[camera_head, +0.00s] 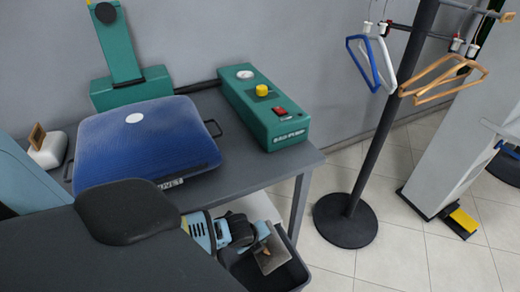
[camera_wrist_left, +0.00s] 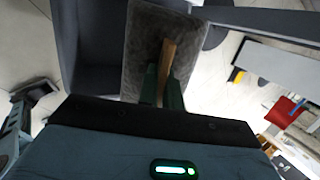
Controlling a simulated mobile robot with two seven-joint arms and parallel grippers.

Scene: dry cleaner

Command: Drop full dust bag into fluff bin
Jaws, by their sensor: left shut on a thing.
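The full dust bag (camera_head: 271,256) is a grey, flat-looking piece with a tan strip. My left gripper (camera_head: 258,237) is shut on it at the front right of the table. In the left wrist view the fingers (camera_wrist_left: 162,88) close on the tan strip, and the grey fuzzy bag (camera_wrist_left: 145,38) spreads around it. The fluff bin (camera_head: 295,273) is a dark open box on the floor beside the table; its dark wall also shows in the left wrist view (camera_wrist_left: 88,50). The bag appears over the bin's opening; its exact height is unclear. My right gripper is not in view.
A grey table (camera_head: 225,120) carries a blue padded press (camera_head: 145,140) and a green control box (camera_head: 262,105). A dark hanger stand (camera_head: 345,220) with several hangers stands to the right.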

